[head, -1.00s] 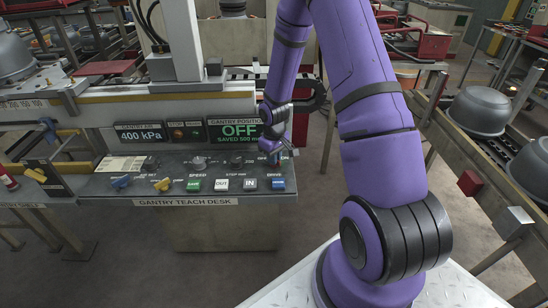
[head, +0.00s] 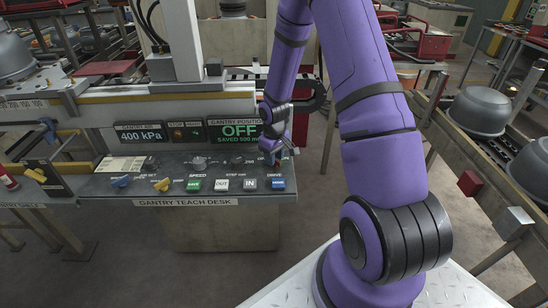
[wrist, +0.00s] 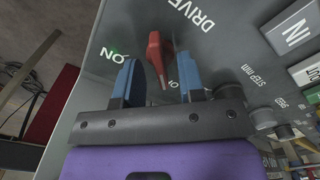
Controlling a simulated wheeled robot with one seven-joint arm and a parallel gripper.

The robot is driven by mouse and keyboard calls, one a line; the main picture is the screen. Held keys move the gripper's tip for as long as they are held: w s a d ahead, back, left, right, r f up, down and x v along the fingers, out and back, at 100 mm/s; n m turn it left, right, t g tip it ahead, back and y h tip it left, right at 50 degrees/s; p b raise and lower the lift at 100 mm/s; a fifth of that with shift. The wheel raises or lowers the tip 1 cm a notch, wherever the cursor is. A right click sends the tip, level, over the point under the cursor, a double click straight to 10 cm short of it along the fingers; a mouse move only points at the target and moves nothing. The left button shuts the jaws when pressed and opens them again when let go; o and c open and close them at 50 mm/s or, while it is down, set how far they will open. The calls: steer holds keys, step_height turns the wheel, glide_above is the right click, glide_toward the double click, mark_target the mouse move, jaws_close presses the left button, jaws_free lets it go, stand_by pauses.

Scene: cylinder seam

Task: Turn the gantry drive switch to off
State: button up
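The drive switch (wrist: 155,55) is a red lever-like knob on the grey panel below the word DRIVE in the wrist view. Its narrow end lies near a partly hidden label that begins with O. A gap shows at the right finger. In the head view my gripper (head: 270,157) is at the desk's right end.
The gantry teach desk (head: 215,201) has a row of buttons in front, with the blue one (head: 278,184) just below my gripper. Black knobs (head: 198,163) stand to the left. The gantry position display (head: 237,130) reads OFF, SAVED 500 mm.

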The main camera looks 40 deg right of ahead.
step_height(320, 180, up, 10)
steer(key=shift+r, duration=0.2)
stand_by(0.7)
steer(key=s+a+r+m+t+h, duration=0.1)
steer(key=s+a+r, duration=0.25)
steer(key=r, duration=0.65)
steer(key=s+a+r+t, duration=0.1)
steer(key=s+a+r, duration=0.3)
steer(key=r, duration=0.6)
steer(key=s+a+r+t, duration=0.1)
steer(key=s+a+r, duration=0.1)
steer(key=s, duration=0.4)
steer(key=s+a+r+m+t, duration=0.1)
steer(key=s+a+r, duration=0.1)
steer(key=s+r, duration=0.2)
steer(key=s+a+r+t+y, duration=0.1)
steer(key=s+r, duration=0.3)
steer(key=s, duration=0.5)
steer(key=shift+s+a, duration=0.2)
steer(key=shift+a, duration=0.2)
steer(key=shift+o, duration=0.5)
